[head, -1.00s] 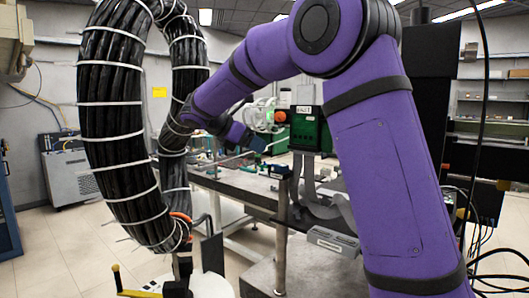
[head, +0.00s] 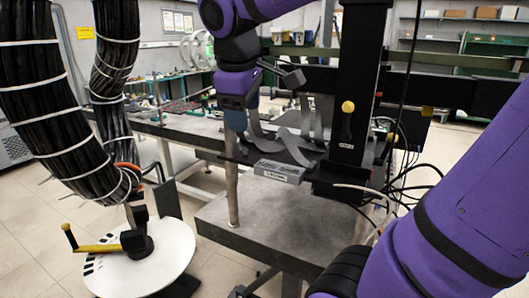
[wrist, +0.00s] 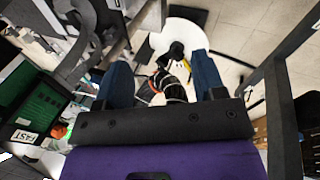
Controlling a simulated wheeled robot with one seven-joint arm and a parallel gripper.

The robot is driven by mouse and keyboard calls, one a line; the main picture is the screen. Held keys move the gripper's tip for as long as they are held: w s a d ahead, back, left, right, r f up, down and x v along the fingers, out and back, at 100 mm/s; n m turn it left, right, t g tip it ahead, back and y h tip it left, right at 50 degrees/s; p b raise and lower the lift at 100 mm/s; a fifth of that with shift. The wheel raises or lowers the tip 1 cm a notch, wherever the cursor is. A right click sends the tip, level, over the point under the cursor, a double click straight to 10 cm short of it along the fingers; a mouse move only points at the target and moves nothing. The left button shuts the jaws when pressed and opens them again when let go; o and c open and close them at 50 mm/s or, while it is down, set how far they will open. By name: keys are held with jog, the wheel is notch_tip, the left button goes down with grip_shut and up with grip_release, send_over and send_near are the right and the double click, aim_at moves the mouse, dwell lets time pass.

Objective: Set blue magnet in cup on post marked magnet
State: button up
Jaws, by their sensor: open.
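My gripper (head: 236,122) points down near the edge of the dark workbench, in front of its grey straps. In the wrist view its two blue fingers stand wide apart, and the gap (wrist: 163,60) shows nothing held. A bare metal post (head: 232,190) rises from the grey slab just below the gripper in the head view; I cannot tell whether it bears a cup. A grey box (head: 279,172) with a small unreadable label is at the bench edge. I cannot make out the blue magnet or a post marked magnet.
A black column (head: 358,80) with a yellow knob (head: 348,106) stands right of the gripper, with loose cables beside it. A thick black cable loop hangs at the left. A white round table (head: 150,270) carries a yellow-handled crank (head: 97,247). The grey slab (head: 270,225) is mostly clear.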

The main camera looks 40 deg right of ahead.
jog(key=s+a+f+m+t+y, duration=0.2)
jog(key=s+f+m, duration=0.3)
jog(key=s, duration=0.4)
jog(key=shift+s+a+m+t+y, duration=0.2)
jog(key=shift+a+m+t+y, duration=0.1)
jog(key=shift+a+m+y, duration=0.3)
